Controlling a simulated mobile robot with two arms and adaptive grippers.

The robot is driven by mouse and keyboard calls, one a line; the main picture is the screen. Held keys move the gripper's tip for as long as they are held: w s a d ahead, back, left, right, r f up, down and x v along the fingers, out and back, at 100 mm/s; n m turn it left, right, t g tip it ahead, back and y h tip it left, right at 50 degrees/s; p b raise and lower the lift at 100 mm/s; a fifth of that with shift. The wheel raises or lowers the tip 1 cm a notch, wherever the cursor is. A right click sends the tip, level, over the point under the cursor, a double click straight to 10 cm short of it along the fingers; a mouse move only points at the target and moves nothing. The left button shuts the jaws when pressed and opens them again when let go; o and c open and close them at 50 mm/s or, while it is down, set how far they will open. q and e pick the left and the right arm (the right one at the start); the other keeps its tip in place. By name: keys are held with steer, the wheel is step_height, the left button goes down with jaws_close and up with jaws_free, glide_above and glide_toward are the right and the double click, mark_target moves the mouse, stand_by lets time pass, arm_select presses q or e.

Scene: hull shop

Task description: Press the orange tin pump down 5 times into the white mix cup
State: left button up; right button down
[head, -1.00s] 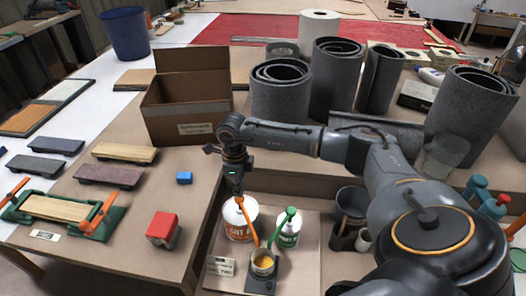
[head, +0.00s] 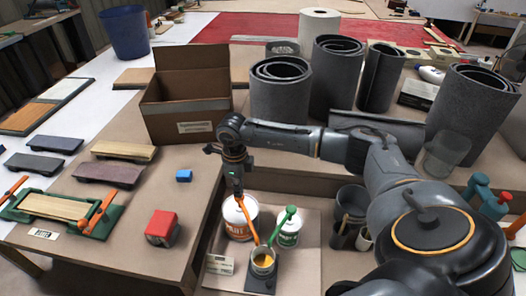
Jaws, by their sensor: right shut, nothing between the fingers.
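The orange tin (head: 240,225) is white with orange lettering and stands on a low board in the lower middle of the head view. Its orange pump (head: 247,217) has a spout slanting down toward the mix cup (head: 263,267). The cup stands on a dark base and has yellow-orange liquid in it. My right gripper (head: 238,190) is shut and empty, pointing down right over the pump's top. The gripper hides the pump head, so I cannot tell whether they touch. My left gripper is not in view.
A tin with a green pump (head: 287,234) stands close right of the orange one. A dark container (head: 349,203) is further right. A cardboard box (head: 187,110) and grey rolls (head: 280,90) stand behind.

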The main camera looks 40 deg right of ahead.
steer(key=shift+s+f+b, duration=0.1)
steer(key=shift+f+b, duration=0.65)
steer(key=shift+f, duration=0.35)
steer(key=shift+r, duration=0.2)
steer(key=shift+r+p, duration=1)
steer(key=shift+r, duration=0.45)
steer(key=shift+r, duration=0.1)
step_height(320, 180, up, 6)
steer(key=p, duration=0.3)
steer(key=shift+p, duration=0.4)
